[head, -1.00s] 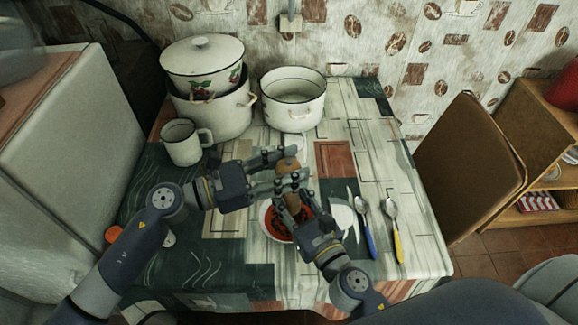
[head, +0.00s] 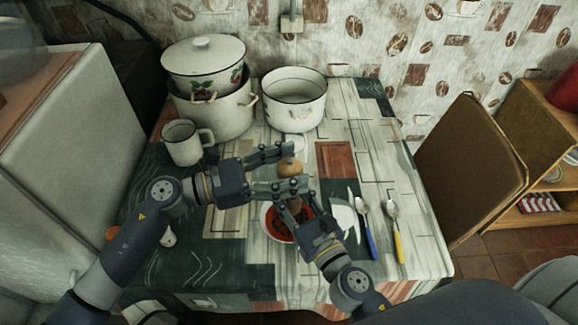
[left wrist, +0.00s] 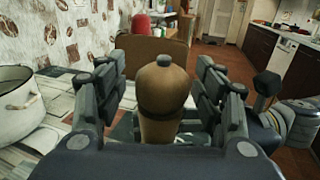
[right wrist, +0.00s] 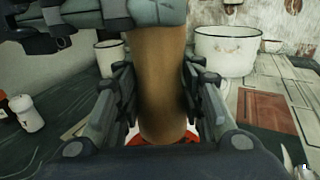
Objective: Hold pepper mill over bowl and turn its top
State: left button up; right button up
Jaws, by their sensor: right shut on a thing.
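The wooden pepper mill (head: 289,167) stands roughly upright above the bowl (head: 264,222), which holds something red. My right gripper (head: 296,197) is shut on the mill's body, seen in the right wrist view (right wrist: 160,90). My left gripper (head: 294,166) is open around the mill's rounded top. In the left wrist view, the top (left wrist: 164,85) sits between the spread fingers with gaps on both sides. The mill's lower end and part of the bowl are hidden by the right gripper in the head view.
A white mug (head: 184,145), stacked pots (head: 215,112) and an open pot (head: 294,105) stand at the back. A blue-handled spoon (head: 366,225) and a yellow-handled spoon (head: 394,225) lie at right. A small shaker (right wrist: 27,113) stands at left. A chair (head: 470,165) is beside the table.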

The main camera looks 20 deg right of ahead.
pick_arm(q)
jog(key=a, duration=1.2)
dwell(0.6)
